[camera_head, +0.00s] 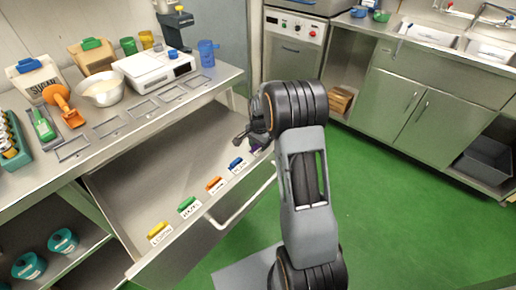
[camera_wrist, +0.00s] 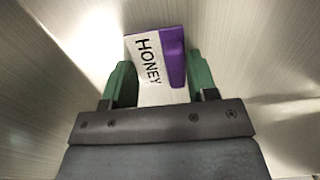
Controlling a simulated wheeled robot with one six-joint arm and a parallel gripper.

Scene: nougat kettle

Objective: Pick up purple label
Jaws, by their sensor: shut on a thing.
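The purple label (camera_wrist: 172,62) is a white card marked HONEY with a purple edge, large in the wrist view. My gripper (camera_wrist: 160,88) is shut on it, with one green finger on each side of the card. In the head view a small purple part of the label (camera_head: 256,146) shows beside my gripper (camera_head: 246,136), over the right end of the open drawer. My arm hides most of the label there. I cannot tell whether the label still touches the drawer.
In the open drawer (camera_head: 150,190) lie a blue label (camera_head: 236,163), an orange label (camera_head: 214,183), a green label (camera_head: 187,204) and a yellow label (camera_head: 157,229). The drawer handle (camera_head: 243,205) sticks out in front. The counter above holds a scale (camera_head: 153,70), a bowl (camera_head: 102,92) and bags.

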